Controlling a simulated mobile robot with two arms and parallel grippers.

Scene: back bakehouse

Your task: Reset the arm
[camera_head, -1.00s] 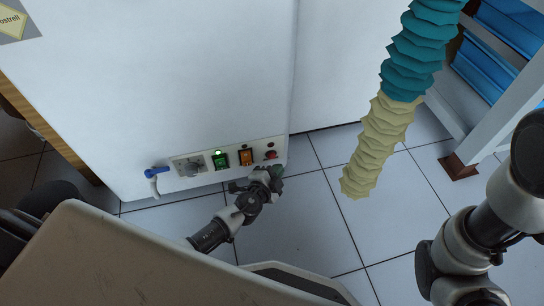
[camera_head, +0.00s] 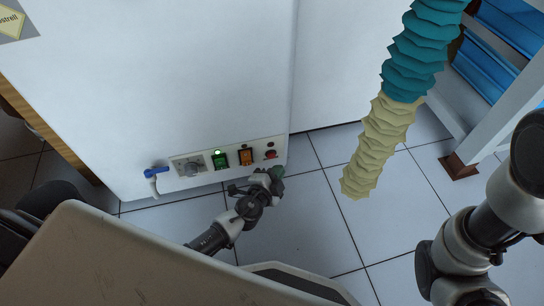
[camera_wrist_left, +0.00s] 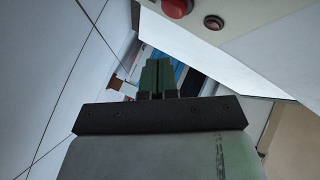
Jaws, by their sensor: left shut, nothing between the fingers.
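My left gripper (camera_head: 278,172) is low in front of the white cabinet, just below the right end of its control panel. Its green fingers are closed together with nothing between them; they also show in the left wrist view (camera_wrist_left: 157,77). The control panel (camera_head: 206,174) carries a knob, a lit green switch (camera_head: 220,160), an orange switch (camera_head: 246,156) and a red button (camera_head: 270,154). In the left wrist view the red button (camera_wrist_left: 176,7) is at the top, apart from the fingers. My right arm shows at the right edge, but its gripper is out of view.
The white cabinet (camera_head: 160,80) fills the upper left. A blue-handled tap (camera_head: 156,172) sticks out at the panel's left. A teal and cream ribbed hose (camera_head: 385,125) hangs right of centre. A rack with blue trays (camera_head: 515,25) stands at right. The tiled floor (camera_head: 320,220) between is clear.

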